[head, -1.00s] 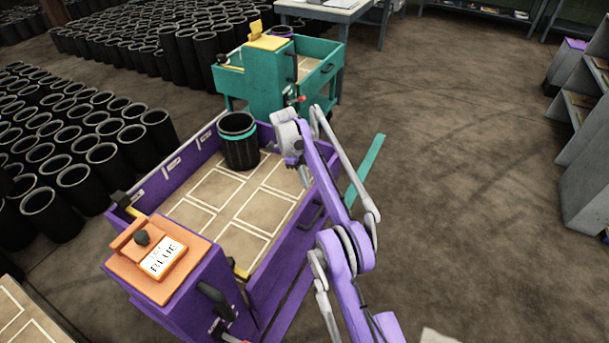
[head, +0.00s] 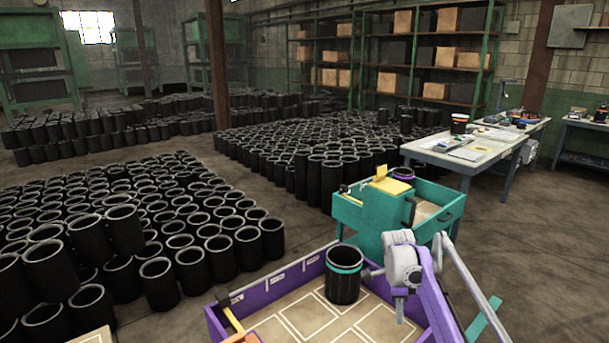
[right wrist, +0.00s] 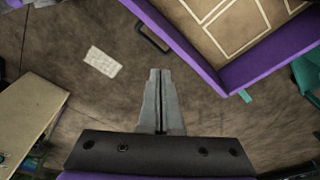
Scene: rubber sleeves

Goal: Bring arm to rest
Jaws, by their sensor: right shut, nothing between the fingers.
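My right gripper (right wrist: 160,73) shows in the right wrist view with its two grey fingers together and nothing between them. Below it is bare brown floor. The purple cart (right wrist: 190,48) is at the upper right of that view, apart from the fingertips. In the head view, the purple and grey links of my right arm rise at the lower right, in front of the purple cart (head: 292,272). My left gripper is not in view.
A black sleeve with a teal band (head: 343,280) stands in the purple cart. A teal cart (head: 375,222) is behind it. Many black sleeves (head: 130,225) stand on the floor at left. A worktable (head: 470,150) is at right. Open floor (head: 560,230) lies at the right.

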